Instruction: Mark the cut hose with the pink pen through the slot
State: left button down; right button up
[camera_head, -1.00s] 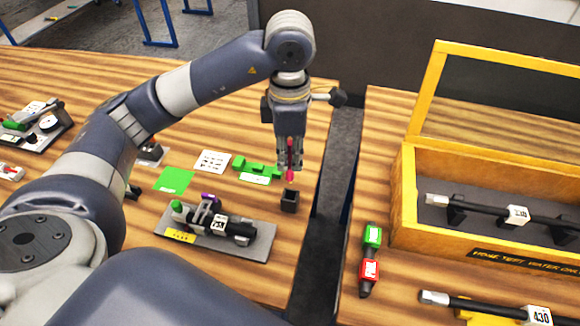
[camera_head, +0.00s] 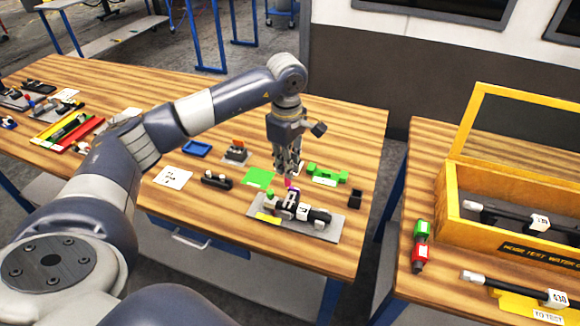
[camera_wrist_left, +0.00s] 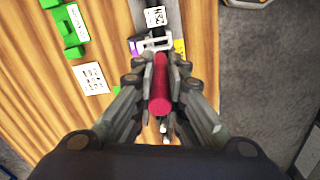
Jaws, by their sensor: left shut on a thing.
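My left gripper (camera_head: 288,166) is shut on the pink pen (camera_head: 291,184), which hangs down over the grey hose fixture (camera_head: 328,236). The pen shows as a dark pink barrel (camera_wrist_left: 160,92) between the fingers in the left wrist view. The black hose (camera_head: 318,216), with a white label, lies along the fixture. A purple part stands beneath the pen, by a pale slotted bracket (camera_wrist_left: 152,43) seen in the wrist view. I cannot tell whether the pen tip touches the hose or is in the slot. My right gripper is not in view.
A black square holder (camera_head: 355,199) stands empty at the table's right. A green rack (camera_head: 327,173) and a green sheet (camera_head: 258,178) lie behind the fixture. A yellow-framed box (camera_head: 452,218) stands on the right table, across a gap.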

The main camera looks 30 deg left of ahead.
pick_arm(q)
jog(key=shift+w+f, duration=0.15)
jog(key=shift+w, duration=0.2)
jog(key=shift+s+f+b, duration=0.3)
jog(key=shift+f+b, duration=0.25)
jog(key=shift+b, duration=0.25)
jog(key=shift+f+b, duration=0.3)
jog(key=shift+f, duration=0.1)
jog(key=shift+w+f+b, duration=0.1)
jog(key=shift+f+b, duration=1.2)
jog(key=shift+f, duration=0.35)
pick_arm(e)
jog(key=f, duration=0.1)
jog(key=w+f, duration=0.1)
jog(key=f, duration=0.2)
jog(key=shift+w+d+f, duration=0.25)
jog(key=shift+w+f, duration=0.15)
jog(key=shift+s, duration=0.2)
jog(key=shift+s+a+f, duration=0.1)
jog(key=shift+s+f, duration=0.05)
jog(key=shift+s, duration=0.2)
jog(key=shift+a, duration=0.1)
